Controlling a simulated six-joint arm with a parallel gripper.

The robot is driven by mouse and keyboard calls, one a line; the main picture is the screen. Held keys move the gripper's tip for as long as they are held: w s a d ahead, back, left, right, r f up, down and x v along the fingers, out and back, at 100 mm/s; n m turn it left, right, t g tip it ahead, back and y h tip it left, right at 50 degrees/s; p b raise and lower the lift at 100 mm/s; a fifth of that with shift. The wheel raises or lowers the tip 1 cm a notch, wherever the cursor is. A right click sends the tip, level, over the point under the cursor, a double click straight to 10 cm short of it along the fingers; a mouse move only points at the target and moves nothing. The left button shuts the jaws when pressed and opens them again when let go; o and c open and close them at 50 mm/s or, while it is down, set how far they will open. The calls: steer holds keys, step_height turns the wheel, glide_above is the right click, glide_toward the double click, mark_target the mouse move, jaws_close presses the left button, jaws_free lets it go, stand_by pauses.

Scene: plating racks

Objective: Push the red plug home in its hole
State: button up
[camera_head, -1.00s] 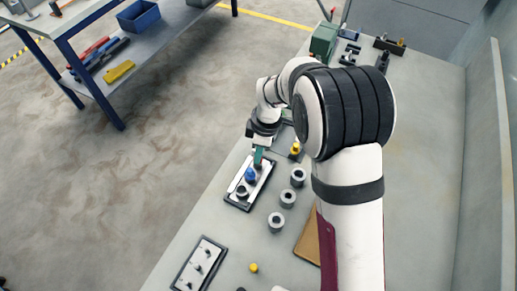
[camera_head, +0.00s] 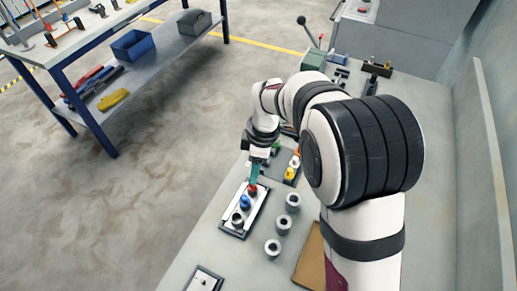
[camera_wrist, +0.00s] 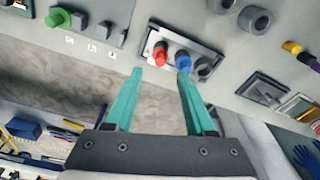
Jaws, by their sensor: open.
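The red plug (camera_head: 252,188) stands at the far end of a narrow light plate with a dark border (camera_head: 231,230). It also shows in the wrist view (camera_wrist: 160,55). How deep it sits in its hole I cannot tell. A blue plug (camera_head: 245,202) stands beside it in the middle, and a grey ring-shaped piece (camera_head: 237,218) is at the near end. My gripper (camera_head: 255,175) has green fingers pointing down close to the red plug. In the wrist view the fingers of my gripper (camera_wrist: 160,72) are apart and empty, with the red plug beyond the gap.
Another plate (camera_head: 204,281) lies at the front. A brown board (camera_head: 309,257) is near my arm.

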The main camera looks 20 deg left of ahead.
step_height(320, 180, up, 10)
steer(key=d, duration=0.1)
steer(key=shift+w+f, duration=0.2)
steer(key=shift+f, duration=0.05)
steer(key=shift+f, duration=0.35)
steer(key=shift+c, duration=1.2)
steer(key=f+n, duration=0.2)
steer(key=a+f+n+h, duration=0.1)
steer(key=f+n, duration=0.3)
steer(key=shift+s+a+f+n, duration=0.3)
steer(key=shift+s+a, duration=0.1)
jaws_close()
glide_above(252, 186)
steer(key=f, duration=0.5)
steer(key=shift+w+a, duration=0.15)
steer(key=shift+w, duration=0.15)
steer(key=shift+f, duration=0.5)
